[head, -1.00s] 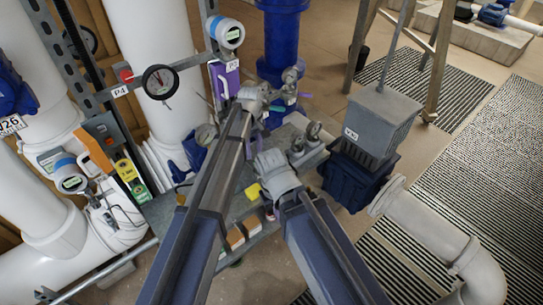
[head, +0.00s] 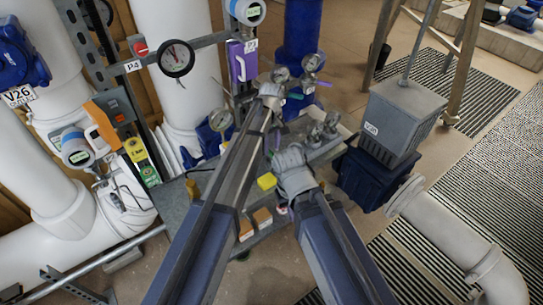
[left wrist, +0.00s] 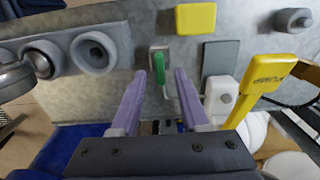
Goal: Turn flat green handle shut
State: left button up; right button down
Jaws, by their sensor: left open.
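The flat green handle (left wrist: 159,68) shows in the left wrist view, hanging from a small square mount on a grey surface. My left gripper (left wrist: 158,78) is open, with its two purple fingers spread apart. The green handle lies between the fingertip lines, closer to the left finger; I cannot tell whether they touch. In the head view my left gripper (head: 277,140) is mostly hidden by its own wrist, and I cannot make out the handle there for certain. My right arm's wrist (head: 293,172) is beside it, and its fingers are almost fully hidden.
A yellow block (left wrist: 195,18) and a yellow lever (left wrist: 258,88) are close to the handle. Grey round fittings (left wrist: 93,52) stand to its left. In the head view a grey box (head: 400,112) on a dark blue base and a white pipe (head: 450,235) are at right.

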aim_at(271, 156)
pick_arm(q)
notch_tip(271, 156, down, 2)
jog(key=shift+f+b, duration=0.1)
jog(key=shift+b, duration=0.5)
grip_shut()
